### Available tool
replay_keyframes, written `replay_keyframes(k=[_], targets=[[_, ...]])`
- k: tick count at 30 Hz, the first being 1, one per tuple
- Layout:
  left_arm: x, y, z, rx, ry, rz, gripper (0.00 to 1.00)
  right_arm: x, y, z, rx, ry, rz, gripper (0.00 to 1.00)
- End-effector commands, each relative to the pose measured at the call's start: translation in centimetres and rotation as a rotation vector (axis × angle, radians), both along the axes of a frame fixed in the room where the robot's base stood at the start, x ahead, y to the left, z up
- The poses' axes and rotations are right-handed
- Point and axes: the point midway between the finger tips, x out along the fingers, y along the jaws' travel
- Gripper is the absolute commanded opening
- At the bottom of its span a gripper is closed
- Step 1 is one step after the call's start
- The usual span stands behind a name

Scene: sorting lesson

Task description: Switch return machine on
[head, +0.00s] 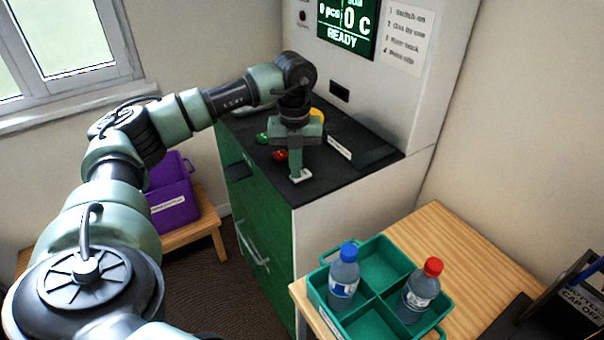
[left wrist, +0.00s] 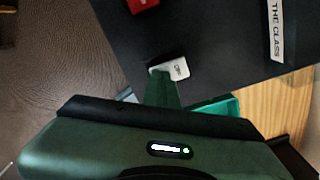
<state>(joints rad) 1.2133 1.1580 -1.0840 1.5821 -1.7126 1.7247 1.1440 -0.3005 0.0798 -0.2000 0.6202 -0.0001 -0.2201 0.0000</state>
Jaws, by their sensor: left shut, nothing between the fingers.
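The return machine (head: 345,215) has a green front, a dark counter and a white upper body. Its lit screen (head: 347,25) shows zero counts and "READY". A small white switch plate (head: 301,176) lies at the counter's near corner; it also shows in the left wrist view (left wrist: 176,68) with small lettering, partly hidden by the fingers. My left gripper (head: 297,168) points down, shut and empty, with its tips right at the plate. I cannot tell whether they touch it. In the left wrist view its fingers (left wrist: 162,88) overlap the plate's edge. My right gripper is not in view.
A green divided crate (head: 372,245) with two bottles stands on a wooden table (head: 460,240) at right. A purple bin (head: 172,205) stands at left.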

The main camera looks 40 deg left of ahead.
Motion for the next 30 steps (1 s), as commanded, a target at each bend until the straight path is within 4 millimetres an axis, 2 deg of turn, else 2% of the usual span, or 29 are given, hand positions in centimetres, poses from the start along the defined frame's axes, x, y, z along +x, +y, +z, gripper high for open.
replay_keyframes(k=[3, 8, 30], targets=[[-0.1, 0.0, -0.5, 0.001, 0.005, 0.000, 0.00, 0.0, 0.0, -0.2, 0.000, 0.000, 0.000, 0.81], [-0.1, 0.0, -0.1, 0.000, 0.007, -0.001, 0.00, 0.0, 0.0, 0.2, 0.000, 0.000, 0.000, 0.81], [-0.1, 0.0, 5.9, 0.000, 0.003, 0.000, 0.00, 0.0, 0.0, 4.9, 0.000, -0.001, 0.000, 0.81]])
